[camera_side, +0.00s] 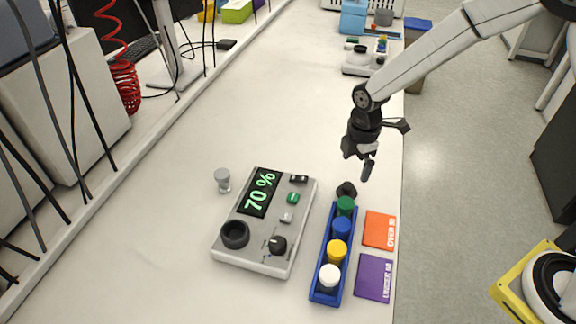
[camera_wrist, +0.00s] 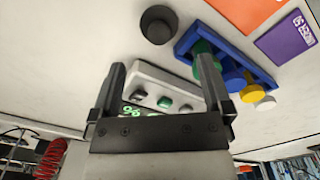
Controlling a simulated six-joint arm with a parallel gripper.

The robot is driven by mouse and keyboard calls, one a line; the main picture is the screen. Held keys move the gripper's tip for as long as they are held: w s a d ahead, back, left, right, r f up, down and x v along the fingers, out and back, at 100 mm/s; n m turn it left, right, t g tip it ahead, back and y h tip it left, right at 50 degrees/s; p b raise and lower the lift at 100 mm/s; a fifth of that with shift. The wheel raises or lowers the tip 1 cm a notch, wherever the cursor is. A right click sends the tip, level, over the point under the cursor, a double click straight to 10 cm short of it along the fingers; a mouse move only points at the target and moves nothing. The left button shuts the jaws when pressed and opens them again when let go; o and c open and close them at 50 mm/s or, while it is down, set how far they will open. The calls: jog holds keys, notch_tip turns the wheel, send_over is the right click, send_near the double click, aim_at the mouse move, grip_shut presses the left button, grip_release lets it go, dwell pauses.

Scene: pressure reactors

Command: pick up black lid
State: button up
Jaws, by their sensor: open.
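The black lid (camera_side: 347,189) stands on the white table just beyond the far end of the blue rack (camera_side: 313,295). In the wrist view, the black lid (camera_wrist: 157,25) is a dark round piece near the top, ahead of the fingertips and apart from the rack. My gripper (camera_side: 357,163) is above the table, a little higher than the lid in the side view. Its two fingers are spread with nothing between them, as the wrist view of my gripper (camera_wrist: 163,68) also shows.
The rack holds a green lid (camera_side: 346,206), a blue lid (camera_side: 341,227), a yellow lid (camera_side: 337,250) and a white lid (camera_side: 330,276). A grey device (camera_side: 263,258) reading 70 % is left of it. Orange (camera_side: 379,230) and purple (camera_side: 374,278) cards lie right.

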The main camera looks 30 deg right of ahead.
aim_at(348, 185)
jog(key=shift+w+a+f+n, duration=0.3)
jog(key=shift+w+f+n, duration=0.1)
jog(key=shift+n, duration=0.2)
jog(key=shift+f, duration=0.1)
jog(key=shift+f, duration=1.2)
jog(key=shift+f, duration=0.1)
jog(key=shift+s+f, duration=0.2)
jog(key=shift+f, duration=2.25)
